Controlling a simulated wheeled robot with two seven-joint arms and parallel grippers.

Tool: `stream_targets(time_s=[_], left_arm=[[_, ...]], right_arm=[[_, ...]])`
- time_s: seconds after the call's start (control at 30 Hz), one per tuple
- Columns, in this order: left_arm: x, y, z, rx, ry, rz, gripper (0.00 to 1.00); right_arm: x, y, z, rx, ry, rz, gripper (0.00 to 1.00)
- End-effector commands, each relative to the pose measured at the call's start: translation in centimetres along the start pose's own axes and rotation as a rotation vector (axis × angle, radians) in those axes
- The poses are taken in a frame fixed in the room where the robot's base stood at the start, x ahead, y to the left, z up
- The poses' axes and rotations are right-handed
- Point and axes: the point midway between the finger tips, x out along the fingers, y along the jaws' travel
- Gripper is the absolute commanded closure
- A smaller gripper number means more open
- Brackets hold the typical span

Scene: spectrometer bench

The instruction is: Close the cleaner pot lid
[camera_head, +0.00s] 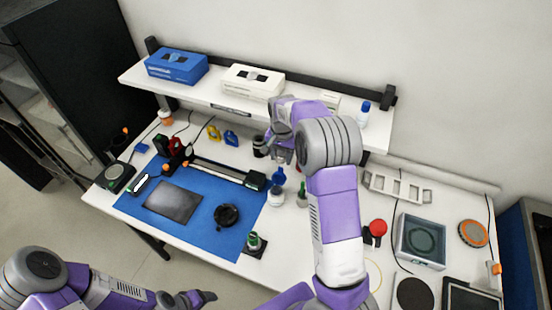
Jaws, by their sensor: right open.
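A small white jar (276,197), which looks like the cleaner pot, stands at the right edge of the blue mat. A blue part (278,175), which looks like its raised lid, shows just behind and above it. My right gripper (281,156) is open and points down behind the jar and blue part, apart from them in the picture. Its fingertips are small and partly hidden by its own body. My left gripper (197,299) is low at the bottom edge, in front of the table, far from the jar. Its finger opening is unclear.
A green-and-white bottle (302,196) stands close right of the jar, and a dark cylinder (259,147) close left of my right gripper. A shelf (217,97) with boxes overhangs the back. A black round dish (227,215) and a green-topped jar (254,241) stand nearer the front.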

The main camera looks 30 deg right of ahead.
Motion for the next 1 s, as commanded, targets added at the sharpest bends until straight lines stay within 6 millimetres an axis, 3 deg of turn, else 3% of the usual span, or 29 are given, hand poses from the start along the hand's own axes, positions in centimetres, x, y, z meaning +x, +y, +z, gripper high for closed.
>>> stream_targets(time_s=[0.1,0.33,0.7,0.77,1.0], left_arm=[[-0.2,0.1,-0.1,0.000,0.001,0.000,0.30],[-0.4,0.1,-0.1,0.000,0.002,0.000,0.30],[-0.4,0.2,-0.1,0.000,0.002,0.000,0.30],[-0.4,0.2,-0.1,0.000,0.002,0.000,0.30],[-0.4,0.2,-0.1,0.000,0.002,0.000,0.30]], right_arm=[[2.2,0.1,0.1,0.000,-0.004,0.005,0.53],[5.2,0.0,0.1,0.000,-0.002,0.002,0.53],[6.0,0.0,0.1,-0.001,-0.001,0.000,0.53],[6.0,0.0,0.1,-0.001,-0.001,0.000,0.59],[6.0,0.0,0.0,-0.001,-0.001,0.000,0.96]])
